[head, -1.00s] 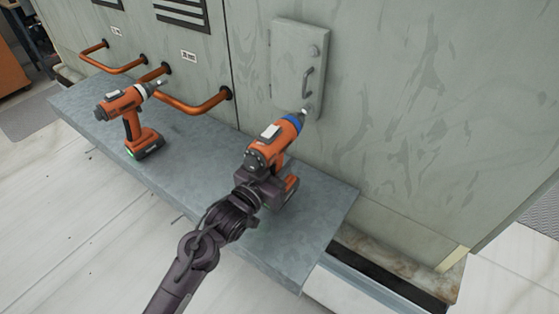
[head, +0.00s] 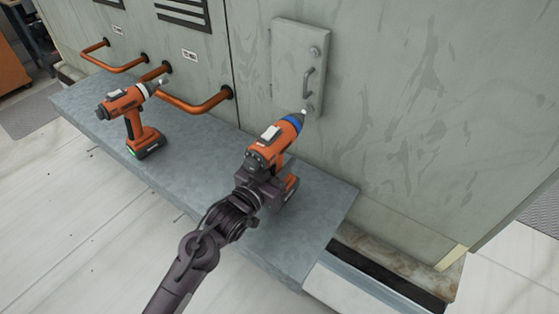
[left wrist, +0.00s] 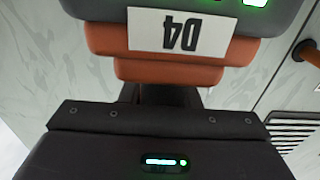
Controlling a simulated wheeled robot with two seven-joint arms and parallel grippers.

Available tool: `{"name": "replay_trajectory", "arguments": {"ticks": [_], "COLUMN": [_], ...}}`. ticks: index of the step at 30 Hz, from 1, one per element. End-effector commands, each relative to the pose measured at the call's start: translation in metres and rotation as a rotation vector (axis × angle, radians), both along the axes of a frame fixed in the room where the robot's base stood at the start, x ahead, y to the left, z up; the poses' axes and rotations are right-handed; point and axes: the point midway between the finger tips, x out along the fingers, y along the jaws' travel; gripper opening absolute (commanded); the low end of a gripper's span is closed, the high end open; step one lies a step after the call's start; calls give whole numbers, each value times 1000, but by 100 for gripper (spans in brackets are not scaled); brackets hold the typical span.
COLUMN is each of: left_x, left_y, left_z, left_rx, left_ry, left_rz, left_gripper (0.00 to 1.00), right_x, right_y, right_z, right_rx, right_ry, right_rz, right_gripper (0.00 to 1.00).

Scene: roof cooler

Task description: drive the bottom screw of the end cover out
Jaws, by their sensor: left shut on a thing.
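The end cover (head: 291,75) is a small grey-green plate with a handle, on the cabinet wall. Its top screw (head: 314,51) shows above the handle. The bottom screw (head: 311,107) is at its lower right, partly hidden by the driver's tip. An orange driver with a blue collar (head: 276,143) points up at the bottom screw; I cannot tell whether its bit touches it. My left gripper (head: 268,182) is shut on this driver's handle. The left wrist view shows part of the driver with an upside-down D4 label (left wrist: 178,32). My right gripper is out of view.
A second orange driver (head: 132,118) with a pale collar stands on the grey shelf (head: 190,150), at the left. Copper-coloured pipe handles (head: 195,104) stick out from the cabinet above the shelf. The shelf ends at the right below the cover.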

Motion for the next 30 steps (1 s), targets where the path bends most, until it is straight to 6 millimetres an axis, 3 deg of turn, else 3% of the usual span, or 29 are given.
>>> {"name": "replay_trajectory", "arguments": {"ticks": [1, 17, 30], "left_x": [0, -2, -17], "left_y": [-2, 0, 11], "left_z": [8, 6, 6], "left_rx": [-7, -5, -4], "left_ry": [-13, -11, -9], "left_rz": [-3, -4, -2], "left_gripper": [0, 0, 0], "right_x": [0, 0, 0], "right_y": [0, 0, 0], "right_z": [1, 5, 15], "right_rx": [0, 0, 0], "right_ry": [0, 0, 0], "right_rz": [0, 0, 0], "right_gripper": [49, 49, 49]}}
